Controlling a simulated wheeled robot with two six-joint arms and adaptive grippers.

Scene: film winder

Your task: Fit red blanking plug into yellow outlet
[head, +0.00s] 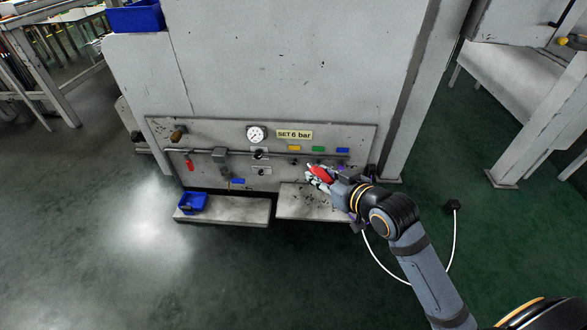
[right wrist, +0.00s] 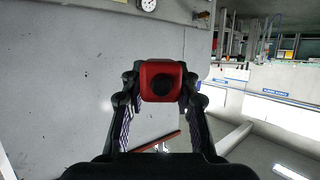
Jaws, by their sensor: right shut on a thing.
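My right gripper (head: 314,177) is shut on the red blanking plug (head: 321,172), in front of the panel's right half. In the right wrist view the plug (right wrist: 150,94) is a rounded red block with a dark round centre, held between both fingers. The yellow label (head: 294,148) is on the panel, up and left of the gripper. A small dark outlet (head: 294,161) sits just below that label. The plug looks apart from this outlet; its distance from the panel is hard to tell. My left gripper is not in view.
The grey panel (head: 220,137) carries a gauge (head: 256,134), a pipe, a green label (head: 318,149) and a blue label (head: 343,150). A red handle (head: 189,163) is at left. Below are a ledge (head: 235,212) with a blue bin (head: 192,202) and a second ledge (head: 300,207).

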